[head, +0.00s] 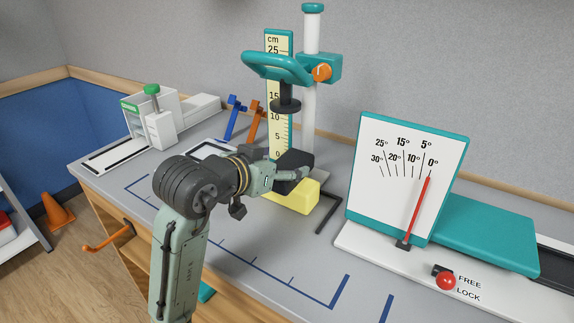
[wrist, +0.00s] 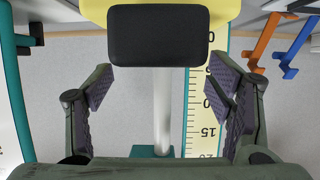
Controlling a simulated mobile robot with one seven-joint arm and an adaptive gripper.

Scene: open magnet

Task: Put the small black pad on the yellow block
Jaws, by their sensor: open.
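The small black pad (head: 294,157) appears to sit on top of the yellow block (head: 298,199), beneath the stand's round black foot. My gripper hides part of where the two meet. In the wrist view, which looks upside down, the pad (wrist: 158,36) fills the top centre, with yellow (wrist: 224,10) showing around its edges. My gripper (head: 298,174) is beside the pad and in front of it in the head view. Its fingers are spread and empty in the wrist view (wrist: 160,88), with the pad lying beyond the fingertips, not between them.
A teal stand (head: 277,66) with a cm scale (head: 272,115) rises right behind the block. A white dial board (head: 400,170) with a red pointer stands to the right. Blue (head: 233,118) and orange (head: 255,124) clips stand behind left. The front of the bench is clear.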

